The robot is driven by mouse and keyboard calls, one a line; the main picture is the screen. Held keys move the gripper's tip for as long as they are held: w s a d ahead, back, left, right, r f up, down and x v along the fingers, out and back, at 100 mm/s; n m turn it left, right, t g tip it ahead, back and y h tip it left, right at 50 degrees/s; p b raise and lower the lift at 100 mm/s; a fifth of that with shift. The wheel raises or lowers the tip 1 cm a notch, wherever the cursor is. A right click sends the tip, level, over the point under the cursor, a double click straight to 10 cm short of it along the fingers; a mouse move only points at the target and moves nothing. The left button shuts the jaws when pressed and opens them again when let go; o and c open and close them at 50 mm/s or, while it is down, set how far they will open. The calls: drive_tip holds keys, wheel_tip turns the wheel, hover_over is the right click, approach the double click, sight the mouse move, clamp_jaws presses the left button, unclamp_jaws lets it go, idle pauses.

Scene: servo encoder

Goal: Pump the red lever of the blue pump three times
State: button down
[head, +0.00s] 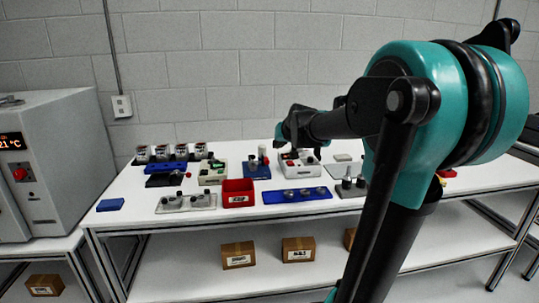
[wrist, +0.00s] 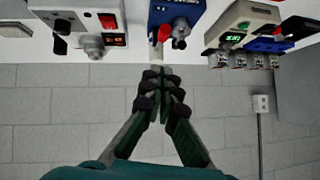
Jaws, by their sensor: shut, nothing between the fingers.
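The blue pump (head: 257,173) stands on the white table near its middle, with a pale upright part on top. It also shows at the top of the wrist view (wrist: 172,10). Its red lever part (wrist: 164,33) shows there, close beyond my fingertips, beside a grey knob. My gripper (wrist: 160,72) is shut and empty, its fingers together below the lever in the picture. I cannot tell whether the fingertips touch the lever. In the head view my gripper (head: 281,138) is above and just right of the pump.
A white box with a red switch (head: 299,163) stands right of the pump, a pale green-screened box (head: 212,173) left of it. A red bin (head: 238,193) and a blue tray (head: 297,195) lie in front. A wall rises behind.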

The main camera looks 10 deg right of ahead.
drive_tip(key=r, duration=0.1)
drive_tip(key=w+r+g, duration=0.1)
drive_tip(key=r, duration=0.1)
drive_tip(key=shift+w+r, duration=0.2)
drive_tip(key=shift+r, duration=0.05)
drive_tip(key=x, duration=0.4)
drive_tip(key=s+f+x, duration=0.1)
drive_tip(key=x, duration=0.7)
drive_tip(key=shift+s+a+f, duration=0.1)
drive_tip(key=shift+s+f, duration=0.1)
drive_tip(key=shift+f, duration=0.2)
drive_tip(key=shift+a+f, duration=0.1)
drive_tip(key=shift+f, duration=0.35)
drive_tip(key=shift+f, duration=0.1)
